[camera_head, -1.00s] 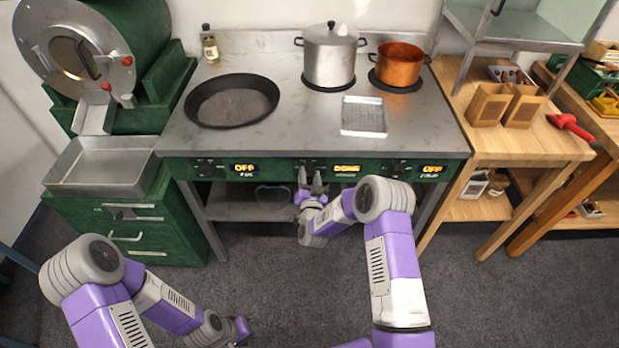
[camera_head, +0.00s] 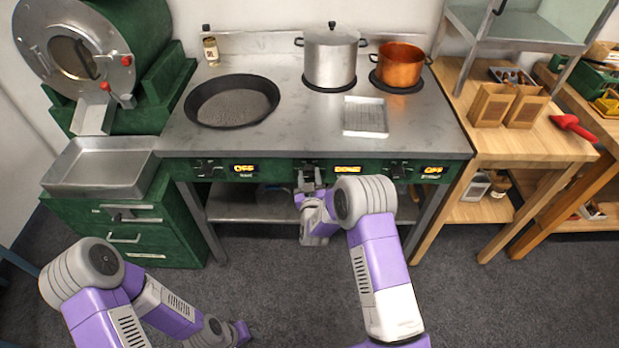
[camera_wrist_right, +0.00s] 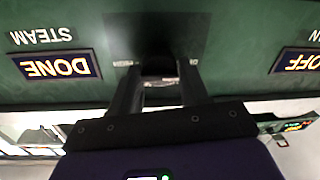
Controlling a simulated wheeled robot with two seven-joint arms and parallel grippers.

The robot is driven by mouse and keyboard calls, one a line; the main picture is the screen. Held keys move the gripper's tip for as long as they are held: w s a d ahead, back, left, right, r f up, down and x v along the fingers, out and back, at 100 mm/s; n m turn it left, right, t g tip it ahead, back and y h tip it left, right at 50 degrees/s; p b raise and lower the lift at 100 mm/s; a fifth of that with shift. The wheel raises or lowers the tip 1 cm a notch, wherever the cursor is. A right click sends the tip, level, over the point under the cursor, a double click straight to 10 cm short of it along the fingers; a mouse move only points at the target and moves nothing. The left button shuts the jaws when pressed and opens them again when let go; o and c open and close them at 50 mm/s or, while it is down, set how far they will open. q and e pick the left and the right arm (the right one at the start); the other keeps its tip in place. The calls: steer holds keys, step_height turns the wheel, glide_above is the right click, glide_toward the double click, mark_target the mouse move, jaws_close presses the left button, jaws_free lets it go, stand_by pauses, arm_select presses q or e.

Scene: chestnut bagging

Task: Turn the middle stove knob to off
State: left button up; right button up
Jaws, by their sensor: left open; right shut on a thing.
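The middle stove knob (camera_head: 309,166) is on the green front panel, left of the yellow DONE display (camera_head: 347,169). My right gripper (camera_head: 308,182) is at this knob from the front, shut on it. In the right wrist view, the two dark fingers of the right gripper (camera_wrist_right: 160,78) stand either side of the dark knob (camera_wrist_right: 159,62), which is partly hidden and shadowed; its angle cannot be told. The DONE display (camera_wrist_right: 56,66) with the word STEAM appears upside down there. My left gripper (camera_head: 241,332) is open and empty, low over the floor.
Two other displays, left (camera_head: 244,168) and right (camera_head: 432,170), read OFF. On the stove top (camera_head: 300,125) are a black pan (camera_head: 232,101), a steel pot (camera_head: 330,58), a copper pot (camera_head: 400,66) and a small tray (camera_head: 365,116). A wooden table (camera_head: 520,145) stands at right.

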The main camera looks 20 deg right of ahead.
steer(key=shift+d+f, duration=0.15)
steer(key=shift+d, duration=0.05)
stand_by(0.3)
steer(key=o, duration=1)
steer(key=shift+s, duration=0.1)
steer(key=shift+a, duration=0.1)
steer(key=p+v, duration=0.1)
steer(key=v, duration=0.6)
steer(key=shift+s+p, duration=0.25)
steer(key=shift+p, duration=0.05)
